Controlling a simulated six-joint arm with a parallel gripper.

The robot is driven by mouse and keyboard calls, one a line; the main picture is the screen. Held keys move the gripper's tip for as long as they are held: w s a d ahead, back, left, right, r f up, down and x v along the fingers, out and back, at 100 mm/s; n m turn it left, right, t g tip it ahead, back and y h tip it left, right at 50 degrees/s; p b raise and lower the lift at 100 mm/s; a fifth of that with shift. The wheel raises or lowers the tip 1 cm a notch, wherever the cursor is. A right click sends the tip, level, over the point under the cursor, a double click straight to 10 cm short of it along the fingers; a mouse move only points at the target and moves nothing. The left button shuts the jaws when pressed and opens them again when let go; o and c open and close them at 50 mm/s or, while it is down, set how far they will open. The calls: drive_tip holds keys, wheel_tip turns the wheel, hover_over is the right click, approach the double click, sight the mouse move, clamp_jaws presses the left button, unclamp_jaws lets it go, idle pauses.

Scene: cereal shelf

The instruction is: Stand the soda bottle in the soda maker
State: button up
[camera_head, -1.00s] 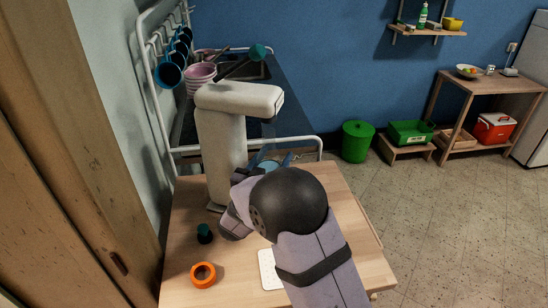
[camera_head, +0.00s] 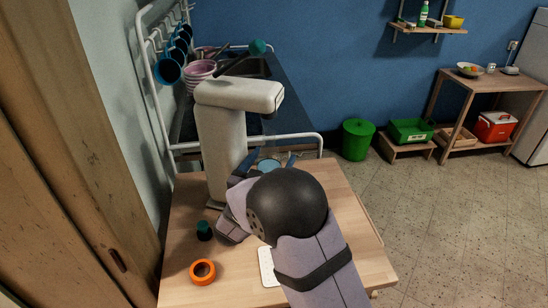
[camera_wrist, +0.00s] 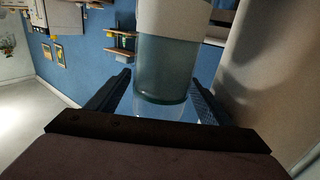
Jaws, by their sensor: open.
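The soda maker (camera_head: 222,135) is a tall cream machine with an overhanging head, standing at the back left of the wooden table. In the wrist view, a cream surface (camera_wrist: 262,65), probably its column, fills the right side. The soda bottle (camera_wrist: 163,70) is translucent blue-green with a pale band and shows in the wrist view between my fingers. My gripper (camera_wrist: 158,80) is open around it, with a visible gap on the left side; contact on the right is unclear. In the head view my wrist hides most of the gripper and the bottle's base.
A dark green cap (camera_head: 204,231) and an orange ring (camera_head: 192,271) lie on the left of the table (camera_head: 235,275). A white card (camera_head: 267,268) lies beside my arm. A white rail (camera_head: 300,136) runs behind the table. The right side of the tabletop is clear.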

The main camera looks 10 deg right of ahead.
sight(265, 171)
drive_tip(key=b+v, duration=0.1)
drive_tip(key=v, duration=0.4)
drive_tip(key=shift+s+a+r, duration=0.1)
drive_tip(key=shift+s+a, duration=0.05)
drive_tip(key=shift+s, duration=0.1)
idle(0.3)
